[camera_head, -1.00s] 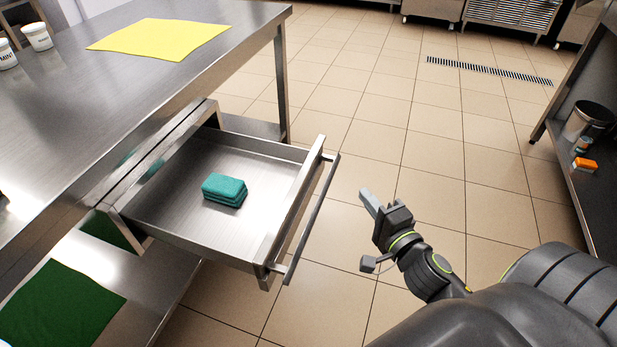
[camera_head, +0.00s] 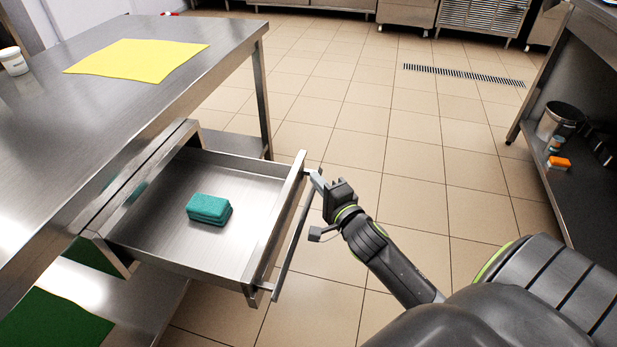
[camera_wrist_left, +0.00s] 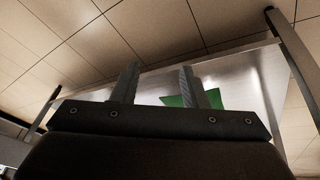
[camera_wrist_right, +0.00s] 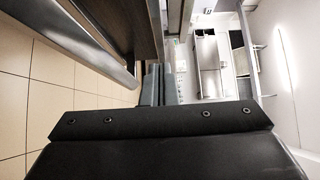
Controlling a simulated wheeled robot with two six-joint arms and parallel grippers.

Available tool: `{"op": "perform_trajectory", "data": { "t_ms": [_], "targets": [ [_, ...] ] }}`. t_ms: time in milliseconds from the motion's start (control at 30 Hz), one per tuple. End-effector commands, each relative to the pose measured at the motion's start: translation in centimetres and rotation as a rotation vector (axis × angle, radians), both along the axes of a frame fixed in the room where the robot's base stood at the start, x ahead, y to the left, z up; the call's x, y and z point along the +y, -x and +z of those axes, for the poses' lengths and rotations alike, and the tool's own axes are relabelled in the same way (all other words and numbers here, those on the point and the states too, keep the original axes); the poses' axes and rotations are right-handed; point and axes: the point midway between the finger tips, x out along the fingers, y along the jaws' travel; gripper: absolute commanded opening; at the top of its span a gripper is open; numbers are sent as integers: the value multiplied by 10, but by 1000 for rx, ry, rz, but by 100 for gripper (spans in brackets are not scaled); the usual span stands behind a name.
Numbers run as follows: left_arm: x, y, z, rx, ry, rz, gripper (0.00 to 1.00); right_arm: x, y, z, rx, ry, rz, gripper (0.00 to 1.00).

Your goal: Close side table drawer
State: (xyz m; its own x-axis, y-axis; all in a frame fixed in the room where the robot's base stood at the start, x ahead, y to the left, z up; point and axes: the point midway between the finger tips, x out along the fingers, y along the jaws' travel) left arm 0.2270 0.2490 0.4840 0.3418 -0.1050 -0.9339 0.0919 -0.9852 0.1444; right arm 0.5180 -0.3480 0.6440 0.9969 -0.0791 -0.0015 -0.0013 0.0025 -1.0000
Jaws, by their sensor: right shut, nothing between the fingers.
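The side table drawer (camera_head: 245,180) is steel and pulled well out from under the table top. Its long bar handle (camera_head: 291,248) runs along the drawer's front on the right. A stack of teal cloths or sponges (camera_head: 208,209) lies inside the drawer. My right gripper (camera_head: 317,180) is shut and empty, with its tips by the far end of the handle; I cannot tell whether they touch. In the right wrist view, the closed fingers (camera_wrist_right: 160,75) are beside the handle bar (camera_wrist_right: 75,45). My left gripper (camera_wrist_left: 158,72) shows only in the left wrist view, open and empty.
The steel table (camera_head: 50,120) carries a yellow cloth (camera_head: 137,60) and a white tub (camera_head: 13,61). A green cloth (camera_head: 50,322) lies on its lower shelf. Another shelf unit with a pot (camera_head: 560,120) stands at right. The tiled floor (camera_head: 420,150) between is clear.

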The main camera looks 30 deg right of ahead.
Motion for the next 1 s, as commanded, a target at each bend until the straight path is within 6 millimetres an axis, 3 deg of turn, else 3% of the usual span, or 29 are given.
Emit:
{"op": "perform_trajectory", "data": {
  "t_ms": [233, 767, 1000],
  "targets": [
    [2, 1, -5, 20, -9, 3, 40, 15, -17, 1, -1, 1, 1, 0],
    [2, 1, -7, 22, -9, 3, 40, 19, -21, 0, -1, 0, 1, 0],
    [1, -3, -4, 0, -3, 1, 40, 39, -45, 0, -4, -5, 2, 0]
  ]
}}
